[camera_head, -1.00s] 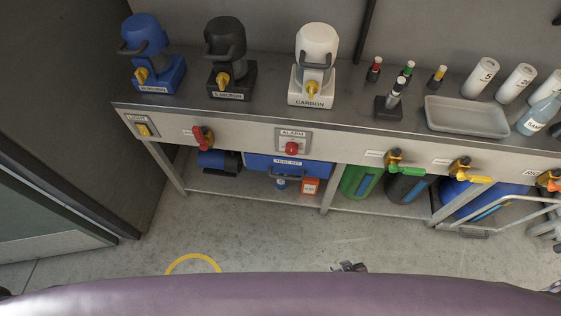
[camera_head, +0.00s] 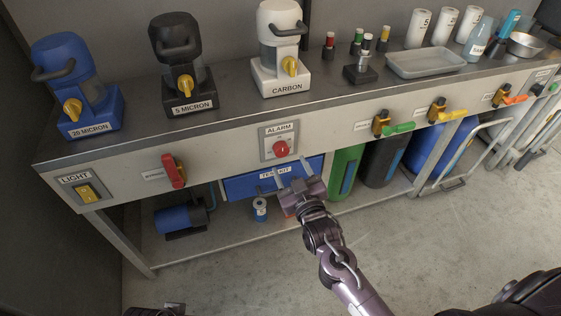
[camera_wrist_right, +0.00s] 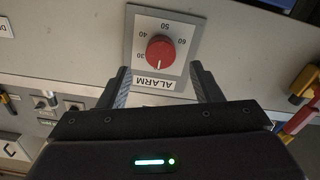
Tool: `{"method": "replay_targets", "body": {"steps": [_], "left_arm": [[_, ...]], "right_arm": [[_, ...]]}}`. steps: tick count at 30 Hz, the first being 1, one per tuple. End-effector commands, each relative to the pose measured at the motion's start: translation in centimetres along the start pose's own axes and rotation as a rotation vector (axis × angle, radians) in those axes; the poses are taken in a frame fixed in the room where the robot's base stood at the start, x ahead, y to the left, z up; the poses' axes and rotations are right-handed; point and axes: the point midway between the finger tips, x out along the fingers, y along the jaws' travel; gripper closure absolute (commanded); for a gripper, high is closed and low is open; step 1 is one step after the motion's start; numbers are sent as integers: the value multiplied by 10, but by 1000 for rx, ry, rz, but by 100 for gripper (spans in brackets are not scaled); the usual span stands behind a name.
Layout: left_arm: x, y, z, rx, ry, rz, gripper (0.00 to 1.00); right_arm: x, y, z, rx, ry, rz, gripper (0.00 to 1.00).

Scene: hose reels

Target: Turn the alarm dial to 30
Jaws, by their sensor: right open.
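The alarm dial (camera_head: 281,148) is a red round knob on a grey plate labelled ALARM (camera_head: 268,147), on the front panel of the bench. In the right wrist view the red knob (camera_wrist_right: 160,52) appears upside down, with 30, 40, 50 and 60 around it and a pale mark at its lower edge, toward the ALARM label. My right gripper (camera_head: 292,165) is open and empty just below and in front of the dial. In the wrist view its fingers (camera_wrist_right: 160,70) flank the plate's lower part, apart from the knob. A dark part at the bottom left edge (camera_head: 155,310) seems to be my left gripper, mostly cut off.
A red-handled valve (camera_head: 174,171) and a light switch (camera_head: 85,192) sit left of the dial. Green (camera_head: 397,129) and yellow handles sit right. Filter housings (camera_head: 183,75) stand on the bench above. A blue test kit drawer (camera_head: 245,184) is below. The floor in front is clear.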

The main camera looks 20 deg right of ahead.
Motion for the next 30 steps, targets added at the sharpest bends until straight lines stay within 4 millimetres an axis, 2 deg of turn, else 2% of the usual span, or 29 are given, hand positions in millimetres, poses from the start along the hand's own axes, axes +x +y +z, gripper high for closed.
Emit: {"method": "replay_targets", "body": {"steps": [3,9,14,21,30], "left_arm": [[4,3,-2,7,23,5,64],[6,7,-6,16,55,13,64],[6,9,-7,19,66,16,64],[6,9,-8,20,69,17,64],[6,10,-8,19,69,17,64]], "right_arm": [[22,0,0,1,2,0,41],[48,0,1,1,0,0,41],[56,0,1,1,-2,-1,41],[57,0,1,1,-2,-1,41],[57,0,1,1,-2,-1,81]]}}
